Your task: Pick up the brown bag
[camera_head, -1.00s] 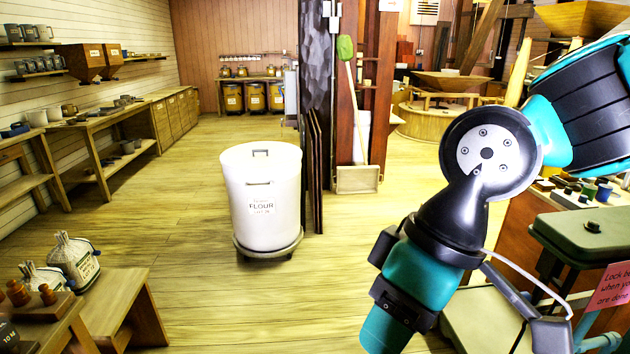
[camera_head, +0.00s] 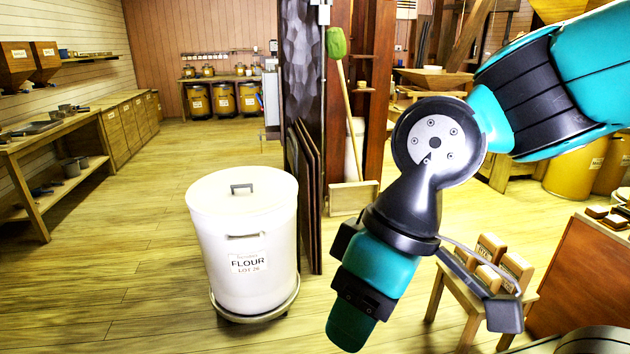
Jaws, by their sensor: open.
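Several small brown packages that look like paper bags (camera_head: 516,268) with pale labels stand close together on a small wooden table (camera_head: 440,283) at the right. I cannot tell which one is the brown bag of the task. My arm crosses the right half of the view, in front of and left of that table. A thin cable and a dark grey part of my arm overlap the packages and hide some of them. I cannot make out my gripper's fingers in this view.
A white flour bin (camera_head: 243,240) on a wheeled base stands left of my arm. Dark panels (camera_head: 308,190) lean behind it. A brown counter (camera_head: 585,270) is at the right edge. Workbenches (camera_head: 45,140) line the left wall. The floor at left is clear.

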